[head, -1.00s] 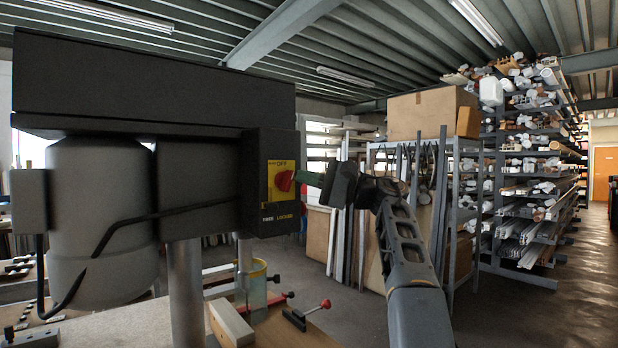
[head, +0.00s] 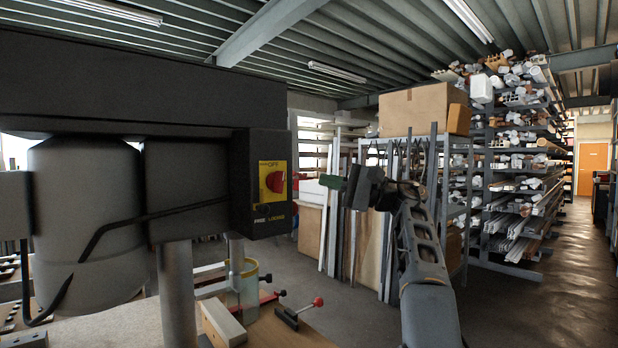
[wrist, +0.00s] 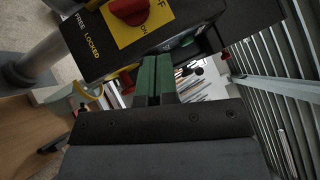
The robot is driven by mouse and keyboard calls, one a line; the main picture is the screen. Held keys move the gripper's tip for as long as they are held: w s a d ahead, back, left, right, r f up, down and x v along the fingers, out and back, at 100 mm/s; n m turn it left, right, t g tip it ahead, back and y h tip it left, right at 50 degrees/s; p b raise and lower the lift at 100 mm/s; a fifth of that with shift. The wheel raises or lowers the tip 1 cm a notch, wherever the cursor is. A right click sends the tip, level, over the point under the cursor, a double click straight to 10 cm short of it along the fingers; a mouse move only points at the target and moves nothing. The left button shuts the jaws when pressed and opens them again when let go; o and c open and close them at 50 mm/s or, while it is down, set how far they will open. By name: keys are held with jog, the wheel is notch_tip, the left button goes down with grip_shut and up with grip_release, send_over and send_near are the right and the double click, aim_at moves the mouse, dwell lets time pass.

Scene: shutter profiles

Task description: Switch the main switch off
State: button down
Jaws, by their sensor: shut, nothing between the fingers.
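The main switch is a red rotary knob (head: 275,181) on a yellow plate marked OFF at the top. The plate sits on the front of a dark box (head: 246,205) on the machine at left. The knob also shows at the top of the wrist view (wrist: 130,10), with ON printed beside it; I cannot tell its exact setting. My gripper (head: 330,181) is to the right of the knob, apart from it. Its green fingers (wrist: 157,72) are shut together with nothing between them.
The machine's column (head: 178,295) stands below the head over a wooden bench. Red-handled clamps (head: 300,312) lie on the bench. A rack of profiles (head: 515,170) and a shelf with a cardboard box (head: 415,110) stand behind my arm. The floor aisle at right is clear.

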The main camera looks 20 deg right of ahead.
jog(key=r+v, duration=0.1)
jog(key=v, duration=0.5)
jog(key=shift+f, duration=0.3)
